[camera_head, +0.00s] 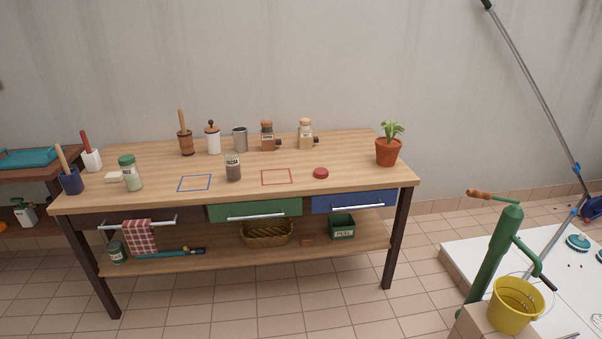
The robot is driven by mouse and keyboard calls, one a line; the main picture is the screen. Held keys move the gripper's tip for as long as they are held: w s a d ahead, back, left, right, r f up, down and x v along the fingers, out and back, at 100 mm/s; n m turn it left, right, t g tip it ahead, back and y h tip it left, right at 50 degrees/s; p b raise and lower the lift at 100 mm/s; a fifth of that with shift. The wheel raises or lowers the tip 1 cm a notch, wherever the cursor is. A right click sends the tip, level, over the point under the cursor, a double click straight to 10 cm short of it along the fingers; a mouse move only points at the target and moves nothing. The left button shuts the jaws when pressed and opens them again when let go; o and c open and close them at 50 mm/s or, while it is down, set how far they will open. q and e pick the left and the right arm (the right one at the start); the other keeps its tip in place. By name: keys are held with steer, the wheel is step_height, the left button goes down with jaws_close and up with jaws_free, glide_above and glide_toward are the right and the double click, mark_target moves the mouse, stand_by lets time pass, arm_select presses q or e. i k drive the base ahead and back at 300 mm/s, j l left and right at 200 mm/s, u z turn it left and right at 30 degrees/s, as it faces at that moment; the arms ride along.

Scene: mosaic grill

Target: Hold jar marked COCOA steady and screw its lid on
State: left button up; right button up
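The jar marked COCOA (233,171) stands upright on the wooden table, between the blue outlined square and the red outlined square. It is clear glass with dark contents and a dark label, and its top looks open. A red round lid (321,173) lies flat on the table to the right of the red square, apart from the jar. Neither of my grippers shows in the head view.
Blue square (194,183) and red square (276,177) are empty. A green-lidded jar (130,174) stands left; spice jars (268,137) and a metal can (240,139) stand behind. A potted plant (388,150) is at the right edge. The front middle is clear.

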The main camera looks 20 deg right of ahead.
mark_target(233, 166)
steer(key=i+l, duration=0.65)
steer(key=l, duration=0.15)
steer(key=i+l, duration=1.35)
steer(key=l, duration=0.25)
